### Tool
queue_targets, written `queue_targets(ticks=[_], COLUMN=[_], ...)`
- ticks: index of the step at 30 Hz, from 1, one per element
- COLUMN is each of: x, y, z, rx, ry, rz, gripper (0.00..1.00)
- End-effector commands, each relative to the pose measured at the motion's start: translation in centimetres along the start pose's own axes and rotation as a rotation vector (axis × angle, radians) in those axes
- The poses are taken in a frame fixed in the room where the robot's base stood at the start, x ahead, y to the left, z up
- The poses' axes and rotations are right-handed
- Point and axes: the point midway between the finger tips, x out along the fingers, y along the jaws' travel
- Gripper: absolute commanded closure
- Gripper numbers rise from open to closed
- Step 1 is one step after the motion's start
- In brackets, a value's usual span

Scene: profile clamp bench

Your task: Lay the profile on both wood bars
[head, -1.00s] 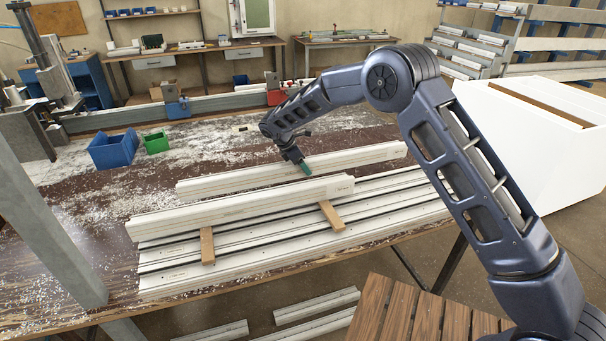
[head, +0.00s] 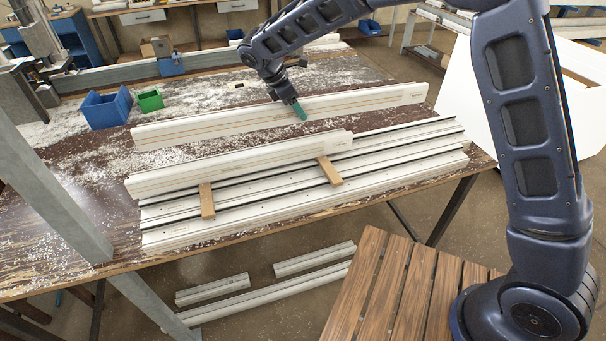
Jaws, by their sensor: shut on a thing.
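My gripper (head: 300,109) is shut on a long white profile (head: 200,128) with thin orange lines along its face. Two short wood bars, left (head: 207,203) and right (head: 330,171), lie crosswise on a stack of flat white profiles (head: 270,192). The held profile is apart from both bars. Another white profile (head: 230,165) lies across their far ends, hiding those ends.
A blue bin (head: 106,110) and a green bin (head: 150,100) stand at the back left of the shavings-strewn bench (head: 75,195). A grey post (head: 50,190) crosses the left foreground. A slatted wood surface (head: 385,290) is at the front right. White offcuts (head: 265,290) lie below.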

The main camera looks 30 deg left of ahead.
Motion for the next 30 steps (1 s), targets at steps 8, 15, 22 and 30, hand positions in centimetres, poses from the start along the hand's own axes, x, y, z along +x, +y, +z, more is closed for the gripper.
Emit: queue_targets(ticks=[8, 15, 22, 30], x=[-4.3, -6.1, -5.8, -1.8], y=[-6.5, -10.1, -11.2, -11.2], z=[1.0, 1.5, 1.3, -0.9], rx=[0.001, 0.001, 0.000, -0.002], ry=[-0.006, -0.013, -0.017, -0.018], rz=[0.007, 0.009, 0.008, 0.007], gripper=[0.98, 0.98, 0.98, 0.98])
